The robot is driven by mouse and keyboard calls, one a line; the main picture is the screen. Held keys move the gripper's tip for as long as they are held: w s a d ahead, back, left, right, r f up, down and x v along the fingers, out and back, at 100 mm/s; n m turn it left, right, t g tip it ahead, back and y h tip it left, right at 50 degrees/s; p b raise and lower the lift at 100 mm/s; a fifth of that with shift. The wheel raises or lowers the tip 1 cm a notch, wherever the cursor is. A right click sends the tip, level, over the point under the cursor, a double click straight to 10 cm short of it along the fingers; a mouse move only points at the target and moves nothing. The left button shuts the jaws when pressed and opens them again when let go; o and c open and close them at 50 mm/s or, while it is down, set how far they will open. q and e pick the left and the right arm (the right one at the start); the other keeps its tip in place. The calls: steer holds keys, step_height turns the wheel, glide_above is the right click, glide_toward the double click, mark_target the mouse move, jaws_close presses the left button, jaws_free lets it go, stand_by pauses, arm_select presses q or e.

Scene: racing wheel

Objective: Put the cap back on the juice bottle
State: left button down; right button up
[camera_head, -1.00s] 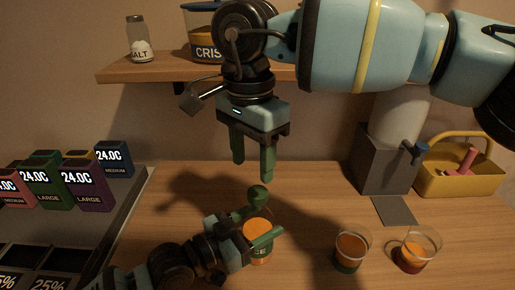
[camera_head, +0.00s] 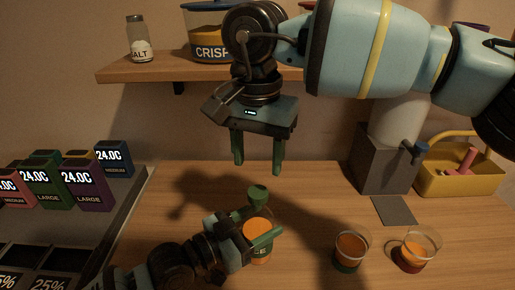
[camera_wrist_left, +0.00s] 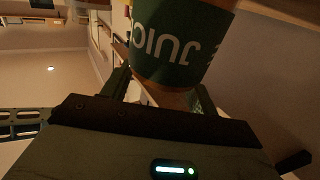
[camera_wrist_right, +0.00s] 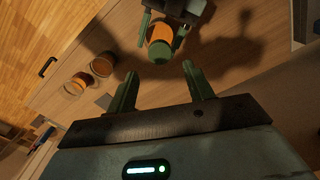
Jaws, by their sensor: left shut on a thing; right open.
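The juice bottle (camera_head: 257,229) has an orange body and a green label. It stands upright at the front middle of the table. My left gripper (camera_head: 264,222) is shut on its body. The label also shows large in the left wrist view (camera_wrist_left: 168,50). A green round end of the bottle faces the camera in the right wrist view (camera_wrist_right: 160,53). My right gripper (camera_head: 257,167) is open and empty, pointing down above the bottle, apart from it.
Two glasses of orange drink (camera_head: 351,250) (camera_head: 417,249) stand right of the bottle. A grey dispenser (camera_head: 386,160) and a yellow basket (camera_head: 459,178) are behind them. A shelf (camera_head: 165,72) with jars runs along the wall. Labelled boxes (camera_head: 88,188) stand at left.

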mark_target(258, 191)
steer(key=shift+f, duration=3.5)
steer(key=c, duration=1)
steer(key=m, duration=1.1)
steer(key=shift+m, duration=0.4)
steer(key=m, duration=1.6)
steer(key=o, duration=1.2)
steer(key=shift+c, duration=0.2)
